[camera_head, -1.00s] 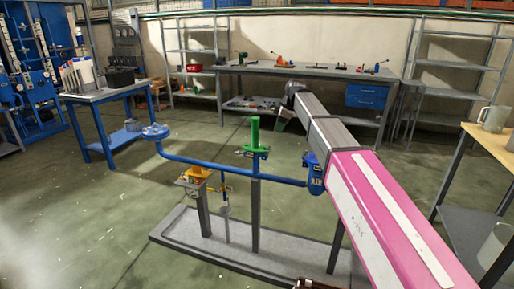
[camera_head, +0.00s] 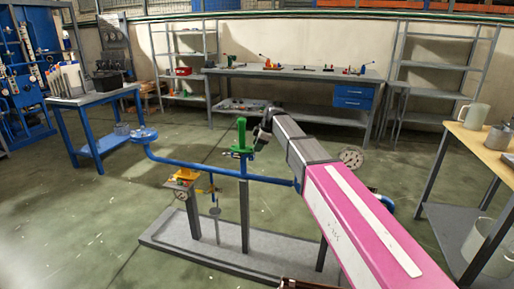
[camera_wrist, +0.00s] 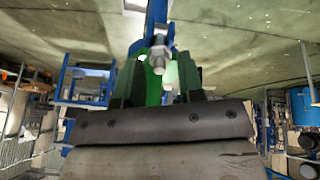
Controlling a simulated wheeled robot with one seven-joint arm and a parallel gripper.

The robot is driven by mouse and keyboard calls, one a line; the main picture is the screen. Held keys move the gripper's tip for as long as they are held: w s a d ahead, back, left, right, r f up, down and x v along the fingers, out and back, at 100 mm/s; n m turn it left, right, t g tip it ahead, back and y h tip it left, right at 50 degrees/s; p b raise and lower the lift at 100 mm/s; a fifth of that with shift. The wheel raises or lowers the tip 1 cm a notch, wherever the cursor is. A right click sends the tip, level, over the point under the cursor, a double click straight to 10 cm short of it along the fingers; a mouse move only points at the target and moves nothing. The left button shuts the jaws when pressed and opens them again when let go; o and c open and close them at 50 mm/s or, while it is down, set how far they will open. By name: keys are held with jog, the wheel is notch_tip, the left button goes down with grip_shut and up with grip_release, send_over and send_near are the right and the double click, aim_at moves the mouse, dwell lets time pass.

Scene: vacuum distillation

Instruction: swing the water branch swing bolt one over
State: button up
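A blue pipe (camera_head: 205,168) runs across a rig and carries a green upright branch (camera_head: 241,135) near its middle. My gripper (camera_head: 259,139) is just right of that branch at about its height; the arm comes in from the lower right. A silver bolt with a nut (camera_wrist: 159,62) shows between and beyond the fingertips, in front of blue metal (camera_wrist: 156,14). I see no finger closed on it, and cannot tell whether they touch. Green metal (camera_wrist: 154,92) shows behind the bolt.
The rig stands on a grey base plate (camera_head: 165,240). A blue table (camera_head: 90,97) is at left, a workbench (camera_head: 300,73) behind, a wooden-topped table (camera_head: 478,140) at right.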

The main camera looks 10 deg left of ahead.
jog(key=shift+a+f, duration=0.2)
jog(key=shift+f, duration=0.25)
grip_shut()
jog(key=shift+w+a+r+h, duration=0.15)
jog(key=shift+a+h, duration=0.3)
jog(key=shift+h, duration=0.35)
grip_release()
jog(key=v, duration=1)
jog(key=shift+r, duration=0.4)
